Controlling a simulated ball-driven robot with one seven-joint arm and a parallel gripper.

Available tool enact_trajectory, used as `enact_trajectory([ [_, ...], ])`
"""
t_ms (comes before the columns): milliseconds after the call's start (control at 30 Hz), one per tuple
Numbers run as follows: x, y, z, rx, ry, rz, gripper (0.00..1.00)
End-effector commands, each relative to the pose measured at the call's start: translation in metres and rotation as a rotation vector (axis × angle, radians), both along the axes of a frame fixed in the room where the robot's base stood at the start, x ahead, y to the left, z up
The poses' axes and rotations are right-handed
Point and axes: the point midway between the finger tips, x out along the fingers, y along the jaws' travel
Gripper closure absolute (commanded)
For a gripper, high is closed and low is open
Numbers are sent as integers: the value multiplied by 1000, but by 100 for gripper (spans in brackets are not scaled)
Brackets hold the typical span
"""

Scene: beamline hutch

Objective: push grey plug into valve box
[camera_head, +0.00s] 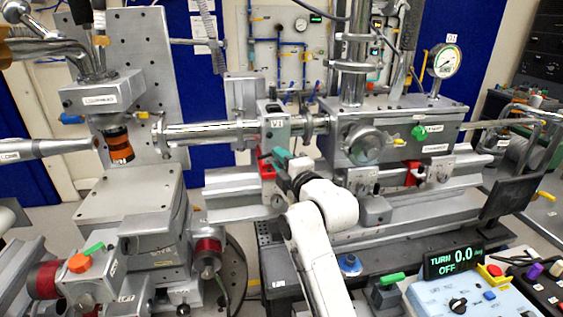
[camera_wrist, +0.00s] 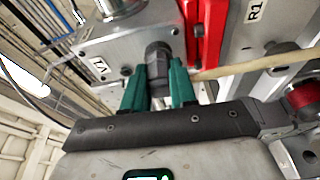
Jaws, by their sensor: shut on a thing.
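The valve box (camera_head: 275,124) is a grey metal block labelled V1 on the beam pipe in the head view. Its face (camera_wrist: 115,72) fills the upper middle of the wrist view. My gripper (camera_wrist: 158,77), with green fingers, is shut on the dark grey plug (camera_wrist: 157,54). The plug stands against the box face, its far end meeting it; how deep it sits cannot be told. In the head view my gripper (camera_head: 281,156) is just below and right of the box, and the plug is hidden there.
A red part (camera_head: 267,171) is below the box; another red piece (camera_wrist: 212,30) is beside the plug. A pale cable (camera_wrist: 250,65) runs right from near the fingers. The beam pipe (camera_head: 210,132) lies left, a larger chamber (camera_head: 395,135) right. A control box (camera_head: 450,295) stands in front.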

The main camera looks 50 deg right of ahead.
Motion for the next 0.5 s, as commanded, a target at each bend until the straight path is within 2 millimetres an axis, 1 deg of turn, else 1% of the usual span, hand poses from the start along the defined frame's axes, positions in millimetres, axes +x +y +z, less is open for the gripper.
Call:
enact_trajectory([
  [33, 0, 0, 0, 0, 0, 0, 100],
  [67, 0, 0, 0, 0, 0, 0, 73],
  [100, 0, 0, 0, 0, 0, 0, 69],
  [367, 0, 0, 0, 0, 0, 0, 44],
  [500, 0, 0, 0, 0, 0, 0, 44],
])
